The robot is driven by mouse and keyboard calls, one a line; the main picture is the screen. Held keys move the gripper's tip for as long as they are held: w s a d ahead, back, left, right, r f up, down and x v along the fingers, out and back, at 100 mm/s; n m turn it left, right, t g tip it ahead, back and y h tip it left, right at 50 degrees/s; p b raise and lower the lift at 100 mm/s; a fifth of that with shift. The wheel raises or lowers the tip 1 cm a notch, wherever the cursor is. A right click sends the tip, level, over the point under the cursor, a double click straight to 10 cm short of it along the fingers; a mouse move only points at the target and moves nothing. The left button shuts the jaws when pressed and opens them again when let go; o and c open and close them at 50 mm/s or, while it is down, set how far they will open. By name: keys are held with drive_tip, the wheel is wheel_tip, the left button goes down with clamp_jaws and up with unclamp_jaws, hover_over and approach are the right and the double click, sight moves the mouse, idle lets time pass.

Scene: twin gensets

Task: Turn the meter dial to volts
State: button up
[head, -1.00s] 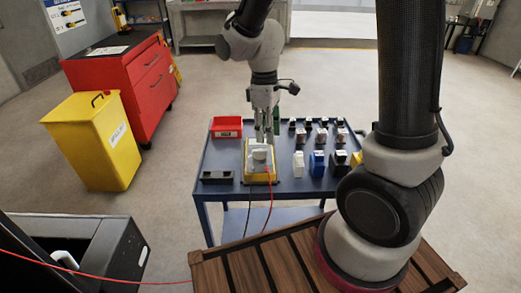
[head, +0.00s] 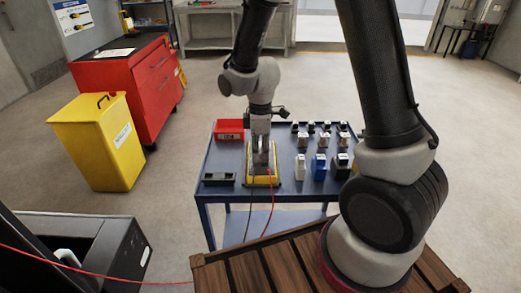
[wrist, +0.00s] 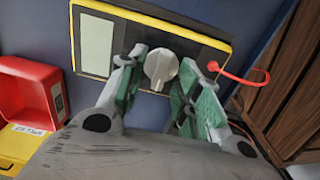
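The yellow-edged meter (head: 262,179) lies on the blue table, with my gripper (head: 264,160) right above it in the head view. In the wrist view the meter (wrist: 118,40) shows a pale blank-looking display and a white round dial (wrist: 161,67) with a raised grip bar. My gripper (wrist: 160,82) is open. Its green-padded fingers stand on the left and right of the dial, with a gap on both sides as far as I can see. Dial markings are not readable. In the head view the dial is hidden behind my gripper.
A red bin (head: 229,129) and a dark tray (head: 218,179) lie left on the blue table (head: 213,160). Several small blocks, including a blue one (head: 319,167), stand to the right. A red lead (wrist: 240,77) runs from the meter's right side, near a finger.

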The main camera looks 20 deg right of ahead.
clamp_jaws()
drive_tip(key=shift+m, duration=0.4)
drive_tip(key=m, duration=0.3)
drive_tip(key=shift+w+m, duration=0.1)
drive_tip(key=shift+m, duration=0.2)
drive_tip(key=shift+d+m, duration=0.1)
drive_tip(key=shift+m, duration=2.1)
unclamp_jaws()
